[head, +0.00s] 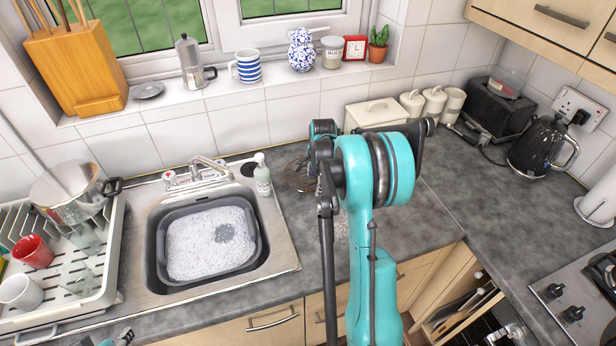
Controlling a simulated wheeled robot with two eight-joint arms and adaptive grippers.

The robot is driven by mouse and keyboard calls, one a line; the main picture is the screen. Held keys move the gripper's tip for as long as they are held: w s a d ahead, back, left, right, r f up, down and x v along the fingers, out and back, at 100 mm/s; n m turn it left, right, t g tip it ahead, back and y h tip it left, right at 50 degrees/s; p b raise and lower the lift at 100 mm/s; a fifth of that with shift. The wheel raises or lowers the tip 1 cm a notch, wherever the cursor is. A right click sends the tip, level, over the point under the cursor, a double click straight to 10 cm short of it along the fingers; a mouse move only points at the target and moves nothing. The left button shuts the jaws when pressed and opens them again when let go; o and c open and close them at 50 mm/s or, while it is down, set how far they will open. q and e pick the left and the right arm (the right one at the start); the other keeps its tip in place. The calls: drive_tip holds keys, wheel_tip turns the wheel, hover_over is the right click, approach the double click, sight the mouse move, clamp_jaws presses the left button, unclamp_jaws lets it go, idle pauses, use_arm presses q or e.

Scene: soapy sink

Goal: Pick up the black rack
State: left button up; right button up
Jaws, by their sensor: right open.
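A dark, round wire rack (298,176) lies on the grey worktop just right of the sink, and I take it to be the black rack. Its right part is hidden behind my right arm. My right gripper (318,160) is open at the rack's right side, largely covered by my own turquoise arm. I cannot tell whether its fingers touch the rack. A small part of my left gripper (118,339) shows at the bottom edge, left of centre; its jaws cannot be made out.
The sink holds a grey basin (160,250) of suds. A soap bottle (262,175) stands close left of the rack. A white bread bin (375,113) and canisters (433,101) stand behind. A dish rack (105,270) is at left. The worktop (430,210) right of my arm is clear.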

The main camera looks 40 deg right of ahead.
drive_tip(key=shift+w+f, duration=0.15)
drive_tip(key=shift+f, duration=0.5)
drive_tip(key=shift+r, duration=0.15)
clamp_jaws()
